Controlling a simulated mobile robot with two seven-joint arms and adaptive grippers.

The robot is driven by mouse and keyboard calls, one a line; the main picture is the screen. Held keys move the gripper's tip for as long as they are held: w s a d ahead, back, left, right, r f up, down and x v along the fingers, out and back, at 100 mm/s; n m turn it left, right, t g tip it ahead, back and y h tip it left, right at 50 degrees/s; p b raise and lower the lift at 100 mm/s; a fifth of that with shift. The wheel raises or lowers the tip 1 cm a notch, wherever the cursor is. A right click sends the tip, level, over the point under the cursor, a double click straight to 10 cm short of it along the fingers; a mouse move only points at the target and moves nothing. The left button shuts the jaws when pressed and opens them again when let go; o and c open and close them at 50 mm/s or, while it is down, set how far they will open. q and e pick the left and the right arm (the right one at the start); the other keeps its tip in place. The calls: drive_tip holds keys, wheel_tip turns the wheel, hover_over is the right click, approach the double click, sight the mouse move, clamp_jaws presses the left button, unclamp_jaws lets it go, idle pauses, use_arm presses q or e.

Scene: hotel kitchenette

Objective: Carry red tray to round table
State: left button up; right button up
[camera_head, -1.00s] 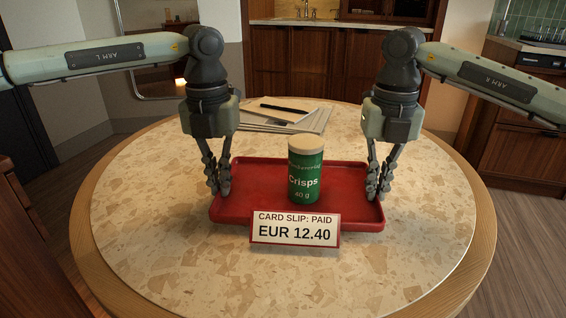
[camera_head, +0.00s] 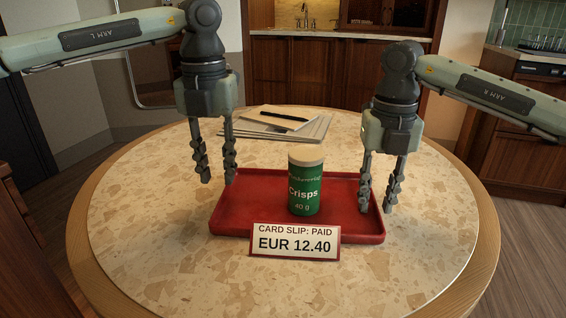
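The red tray (camera_head: 262,182) lies flat on the round table (camera_head: 150,240), which has a speckled stone top and a wooden rim. A green crisps can (camera_head: 305,188) with a pale lid stands upright on the tray. A card slip sign (camera_head: 295,241) reading EUR 12.40 stands at the tray's front edge. My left gripper (camera_head: 216,180) is open and empty, above the tray's left end. My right gripper (camera_head: 377,208) is open at the tray's right end, its fingers on either side of the right rim; I cannot tell whether they touch it.
Papers with a black pen (camera_head: 284,116) lie on the table behind the tray. The table is clear to the left, right and front. Wooden cabinets (camera_head: 290,75) and a counter stand behind the table.

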drive_tip(key=shift+r, duration=0.3)
use_arm(q)
wheel_tip(320, 180, up, 7)
drive_tip(key=shift+f, duration=0.15)
use_arm(e)
wheel_tip(320, 180, up, 11)
drive_tip(key=shift+r, duration=0.2)
